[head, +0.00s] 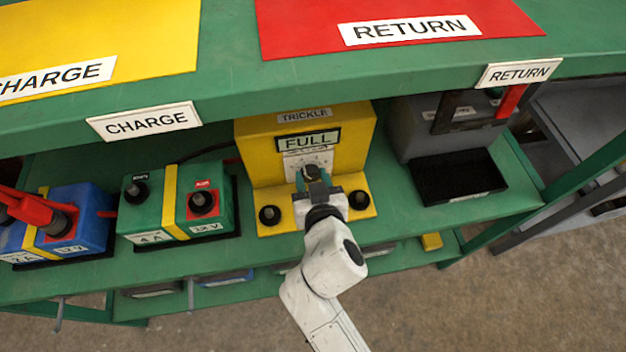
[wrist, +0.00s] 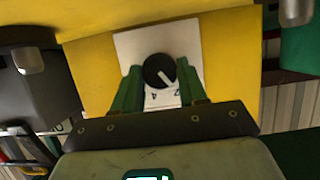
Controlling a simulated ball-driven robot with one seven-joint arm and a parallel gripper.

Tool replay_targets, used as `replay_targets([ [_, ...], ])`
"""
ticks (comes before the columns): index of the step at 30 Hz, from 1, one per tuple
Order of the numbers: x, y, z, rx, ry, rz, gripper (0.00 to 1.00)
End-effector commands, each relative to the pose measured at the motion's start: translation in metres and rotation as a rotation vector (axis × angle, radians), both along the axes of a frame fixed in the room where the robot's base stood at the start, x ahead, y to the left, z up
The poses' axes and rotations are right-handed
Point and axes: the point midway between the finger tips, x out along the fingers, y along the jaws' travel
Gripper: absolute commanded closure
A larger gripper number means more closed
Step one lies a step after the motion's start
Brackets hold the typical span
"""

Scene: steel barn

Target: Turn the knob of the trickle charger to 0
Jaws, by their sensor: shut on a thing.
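The trickle charger (head: 255,150) is a yellow box on the green shelf, with a TRICKLE label and a display reading FULL. Its black knob (head: 311,171) sits on a white dial plate below the display, mostly behind my gripper (head: 315,182). In the wrist view the round knob (wrist: 158,70) lies between the green fingers of my gripper (wrist: 160,78), which is shut on it. A white pointer line on the knob slants down and right in that view, toward the side of the figure 2. A 4 shows below the knob. No 0 is readable; other dial marks are hidden.
A grey battery (head: 415,135) and a black tray (head: 460,180) are right. The upper green shelf (head: 225,95) overhangs, bearing CHARGE and RETURN signs.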

Motion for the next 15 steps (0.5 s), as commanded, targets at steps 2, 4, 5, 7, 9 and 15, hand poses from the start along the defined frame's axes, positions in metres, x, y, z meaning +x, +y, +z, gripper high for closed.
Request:
replay_targets([
  [2,0.0001,0.0017,-0.0020,-0.063,-0.021,0.002,0.89],
  [4,-0.0002,0.0021,-0.0023,-0.123,-0.037,0.001,0.89],
  [5,-0.0003,0.0026,-0.0024,-0.147,-0.044,0.002,0.89],
  [7,-0.0005,0.0032,-0.0025,-0.207,-0.062,0.002,0.89],
  [9,-0.0006,0.0038,-0.0023,-0.263,-0.079,0.001,0.89],
  [15,-0.0007,0.0046,-0.0022,-0.405,-0.120,0.001,0.89],
])
